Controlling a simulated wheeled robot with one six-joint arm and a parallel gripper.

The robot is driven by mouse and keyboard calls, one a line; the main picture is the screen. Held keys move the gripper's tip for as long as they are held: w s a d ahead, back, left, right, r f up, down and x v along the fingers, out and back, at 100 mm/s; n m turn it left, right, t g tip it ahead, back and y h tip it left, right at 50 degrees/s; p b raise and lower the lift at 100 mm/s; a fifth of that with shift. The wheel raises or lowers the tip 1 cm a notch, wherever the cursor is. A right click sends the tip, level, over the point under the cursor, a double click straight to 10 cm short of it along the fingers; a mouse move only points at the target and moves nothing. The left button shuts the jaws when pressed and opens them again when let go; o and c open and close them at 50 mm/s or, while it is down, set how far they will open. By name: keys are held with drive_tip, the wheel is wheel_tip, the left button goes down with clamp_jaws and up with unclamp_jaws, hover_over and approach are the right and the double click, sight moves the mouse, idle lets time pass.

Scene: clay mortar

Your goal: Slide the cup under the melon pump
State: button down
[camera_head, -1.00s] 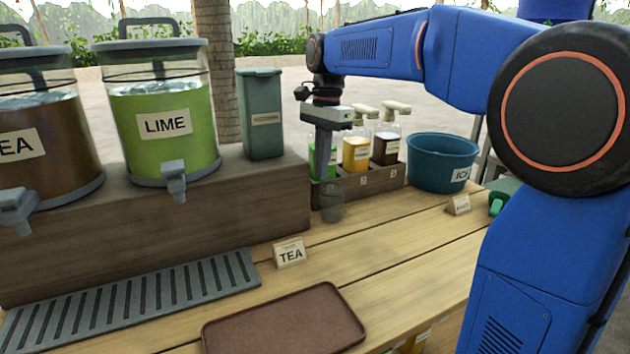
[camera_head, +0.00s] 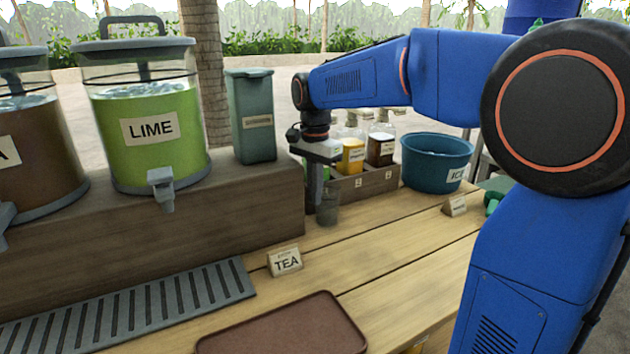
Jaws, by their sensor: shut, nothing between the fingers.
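A small clear grey cup (camera_head: 328,214) stands upright on the wooden counter, at the front left end of the pump rack. My gripper (camera_head: 317,194) points down with shut, empty fingers close to the cup's upper part. I cannot tell whether they touch it. The pump bottles stand in a wooden rack (camera_head: 372,183) behind. A green bottle (camera_head: 326,172) at the left end is mostly hidden by my gripper, and its label cannot be read. The yellow bottle (camera_head: 352,157) and dark brown bottle (camera_head: 381,148) are to its right.
A raised wooden block (camera_head: 150,248) with the lime dispenser (camera_head: 155,130) and a green bin (camera_head: 252,118) borders the left. A blue ice bucket (camera_head: 436,163) stands right of the rack. The TEA card (camera_head: 286,262) and brown tray (camera_head: 285,328) are nearer. The counter right of the cup is clear.

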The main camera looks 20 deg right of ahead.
drive_tip(key=shift+f, duration=0.3)
drive_tip(key=shift+w+d, duration=0.35)
drive_tip(key=shift+d, duration=0.25)
drive_tip(key=shift+w+d, duration=0.3)
drive_tip(key=shift+d, duration=0.25)
